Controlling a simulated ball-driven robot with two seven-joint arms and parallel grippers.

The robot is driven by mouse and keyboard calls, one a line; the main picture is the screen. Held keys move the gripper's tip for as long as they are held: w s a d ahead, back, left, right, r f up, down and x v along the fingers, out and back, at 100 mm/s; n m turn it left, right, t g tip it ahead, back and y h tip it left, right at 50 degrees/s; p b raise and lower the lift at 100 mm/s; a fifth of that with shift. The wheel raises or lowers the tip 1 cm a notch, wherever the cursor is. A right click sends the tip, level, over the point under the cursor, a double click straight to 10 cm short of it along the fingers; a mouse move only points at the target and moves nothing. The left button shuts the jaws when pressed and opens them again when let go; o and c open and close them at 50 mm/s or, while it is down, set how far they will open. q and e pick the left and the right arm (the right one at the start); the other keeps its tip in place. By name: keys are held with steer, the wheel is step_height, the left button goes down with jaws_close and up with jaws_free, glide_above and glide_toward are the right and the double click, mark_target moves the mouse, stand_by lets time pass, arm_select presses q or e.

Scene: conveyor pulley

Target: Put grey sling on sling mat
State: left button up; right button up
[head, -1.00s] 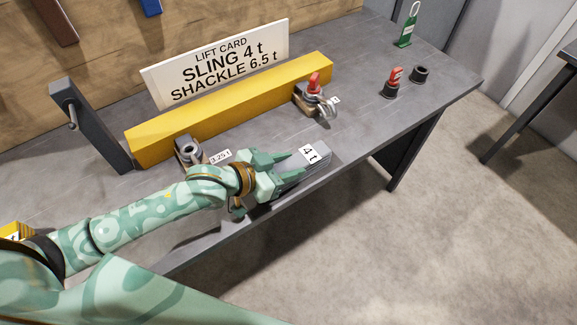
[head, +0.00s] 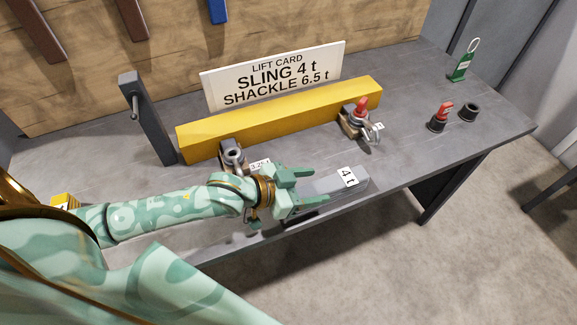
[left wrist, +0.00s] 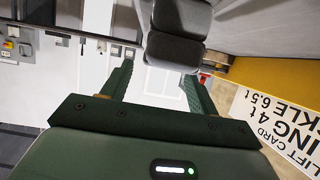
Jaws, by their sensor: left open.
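The grey sling (head: 325,186) lies folded as a flat block near the front edge of the bench, with a white "4 t" tag (head: 347,177) at its right end. My left gripper (head: 318,187) is open at the sling's left part, its fingers spread to either side of it in the head view. In the left wrist view the dark rounded folds of the sling (left wrist: 175,38) show ahead of the open fingers (left wrist: 158,90). I cannot tell whether the fingers touch it. I cannot make out the sling mat. My right gripper is not in view.
A yellow beam (head: 280,118) and the lift card (head: 275,76) stand behind. Shackles (head: 232,157) (head: 361,119) sit in front of the beam. A grey post (head: 148,120) stands left. Red-topped (head: 439,118) and black (head: 468,112) pieces and a green tag (head: 464,62) are at right.

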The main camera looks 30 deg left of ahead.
arm_select(q)
steer(key=p+v, duration=0.2)
steer(key=v, duration=0.6)
steer(key=shift+s, duration=0.1)
stand_by(1.1)
